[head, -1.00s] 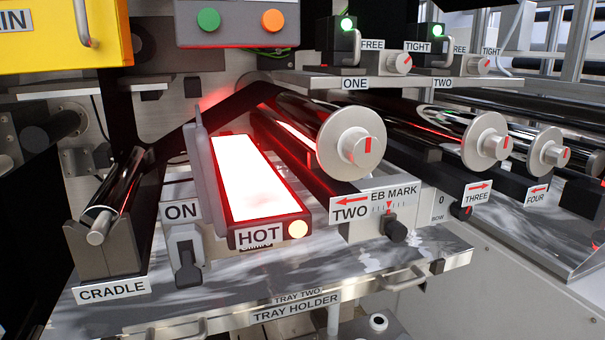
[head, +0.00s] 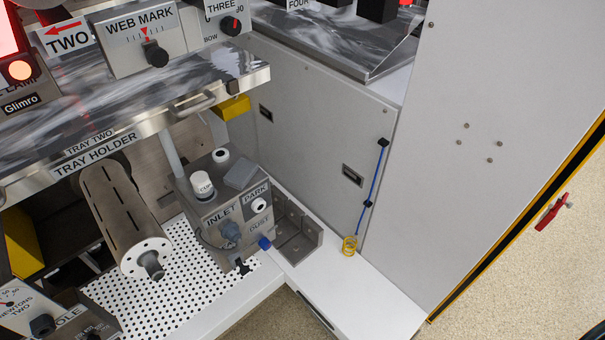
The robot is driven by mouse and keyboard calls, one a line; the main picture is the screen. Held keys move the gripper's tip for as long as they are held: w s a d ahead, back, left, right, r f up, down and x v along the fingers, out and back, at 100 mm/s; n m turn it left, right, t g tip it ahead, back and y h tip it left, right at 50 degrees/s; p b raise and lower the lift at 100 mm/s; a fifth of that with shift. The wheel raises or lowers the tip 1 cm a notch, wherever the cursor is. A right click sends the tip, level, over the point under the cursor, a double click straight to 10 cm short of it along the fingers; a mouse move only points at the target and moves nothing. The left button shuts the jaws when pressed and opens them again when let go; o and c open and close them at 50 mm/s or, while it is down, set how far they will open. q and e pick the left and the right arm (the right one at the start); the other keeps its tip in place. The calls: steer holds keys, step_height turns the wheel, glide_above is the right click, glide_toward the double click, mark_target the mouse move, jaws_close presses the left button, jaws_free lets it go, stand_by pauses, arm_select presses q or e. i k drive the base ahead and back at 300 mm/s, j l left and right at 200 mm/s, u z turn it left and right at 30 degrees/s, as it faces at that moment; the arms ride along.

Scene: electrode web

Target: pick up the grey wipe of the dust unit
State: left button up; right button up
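The dust unit (head: 212,212) is a grey metal box below the tray holder, left of the middle of the head view. It carries labels CUP, PARK, INLET and DUST. A flat grey pad (head: 241,174) that looks like the wipe lies on its top, toward the back right. A white cup (head: 203,186) marked CUP stands on the top to the left of the pad. A white round knob or cap (head: 221,155) is behind it. Neither of my grippers shows in the head view.
The tray holder (head: 95,155) and a metal shelf edge with a handle (head: 193,104) overhang at the upper left. A slotted metal roller (head: 120,215) is left of the unit, above a perforated white plate (head: 190,265). The white ledge (head: 365,300) at right is mostly clear.

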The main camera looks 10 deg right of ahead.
mark_target(240, 175)
steer(key=k+l+z, duration=0.1)
steer(key=l+z, duration=0.2)
steer(key=l, duration=0.45)
steer(key=l+z, duration=0.35)
steer(key=l, duration=0.35)
